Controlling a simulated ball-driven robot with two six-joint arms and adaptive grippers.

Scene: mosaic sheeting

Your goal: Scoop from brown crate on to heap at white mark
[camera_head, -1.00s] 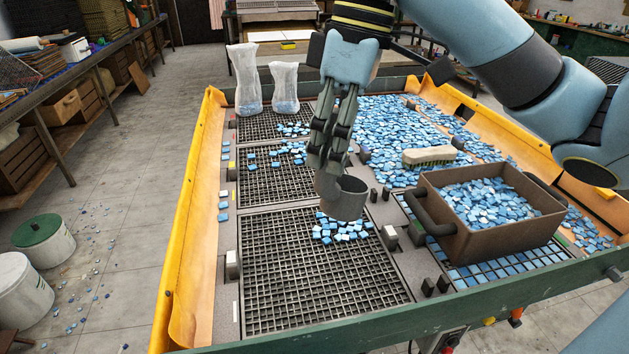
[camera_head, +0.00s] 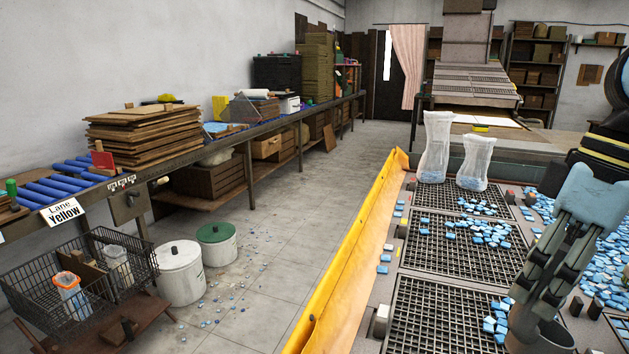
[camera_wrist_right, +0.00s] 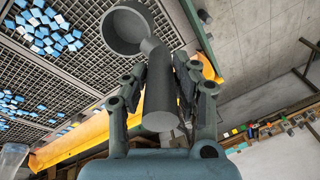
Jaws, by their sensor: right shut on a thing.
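My right gripper (camera_head: 538,285) is shut on the handle of a dark grey scoop (camera_head: 545,338). In the right wrist view my gripper (camera_wrist_right: 162,85) grips the handle, and the round cup of the scoop (camera_wrist_right: 127,28) looks empty. In the head view the scoop is over the right part of the front grid (camera_head: 435,325), beside a small heap of blue tiles (camera_head: 495,322). A white block (camera_head: 381,321) stands at this grid's left edge. The brown crate is out of view. My left gripper is not in view.
Two clear bags (camera_head: 435,150) stand at the far end of the tray. Loose blue tiles (camera_head: 610,265) cover the right side. A yellow-orange sheet (camera_head: 352,268) lines the left wall. The floor (camera_head: 285,255) holds scattered tiles, white buckets (camera_head: 180,275) and a wire basket (camera_head: 50,300).

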